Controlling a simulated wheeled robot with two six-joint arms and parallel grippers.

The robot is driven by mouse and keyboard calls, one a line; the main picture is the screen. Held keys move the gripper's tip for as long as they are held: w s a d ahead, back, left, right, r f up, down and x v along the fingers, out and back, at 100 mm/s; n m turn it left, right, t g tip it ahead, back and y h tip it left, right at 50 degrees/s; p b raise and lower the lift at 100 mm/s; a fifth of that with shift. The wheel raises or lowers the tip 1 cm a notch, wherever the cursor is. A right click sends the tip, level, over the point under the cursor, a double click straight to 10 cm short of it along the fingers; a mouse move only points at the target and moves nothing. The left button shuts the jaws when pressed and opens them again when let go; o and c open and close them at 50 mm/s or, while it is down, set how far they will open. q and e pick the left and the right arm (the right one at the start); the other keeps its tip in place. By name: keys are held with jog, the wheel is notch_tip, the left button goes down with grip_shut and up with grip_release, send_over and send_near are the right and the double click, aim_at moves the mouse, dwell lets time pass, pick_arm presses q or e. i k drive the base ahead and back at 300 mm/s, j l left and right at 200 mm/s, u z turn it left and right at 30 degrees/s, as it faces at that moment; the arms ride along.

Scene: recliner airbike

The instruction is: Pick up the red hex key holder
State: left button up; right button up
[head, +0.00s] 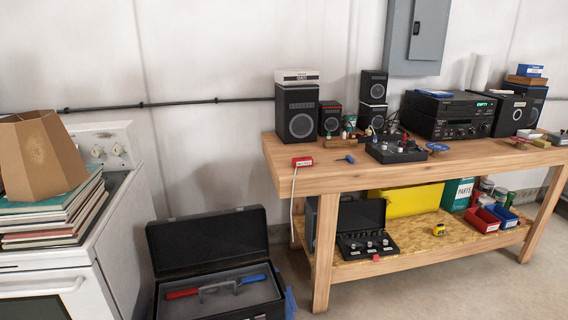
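A small red block-like item with a pale label (302,162) lies on the left end of the wooden workbench (400,170), near its front edge. A white cord hangs down from beside it. It may be the red hex key holder, but it is too small to be sure. A small blue tool (346,159) lies just right of it. Another tiny red item (376,258) sits on the lower shelf, in front of an open black case (366,230). Neither of my grippers is in view.
Speakers (297,112), a black mixer-like device (396,147) and stacked stereo units (447,115) stand on the bench. An open black toolbox (208,245) is on the floor at its left. A white stove (55,270) stands far left. The floor front right is clear.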

aim_at(301, 162)
jog(key=i+l+u, duration=0.5)
jog(key=l+u, duration=0.15)
jog(key=i+l+u, duration=0.2)
jog(key=l+u, duration=0.15)
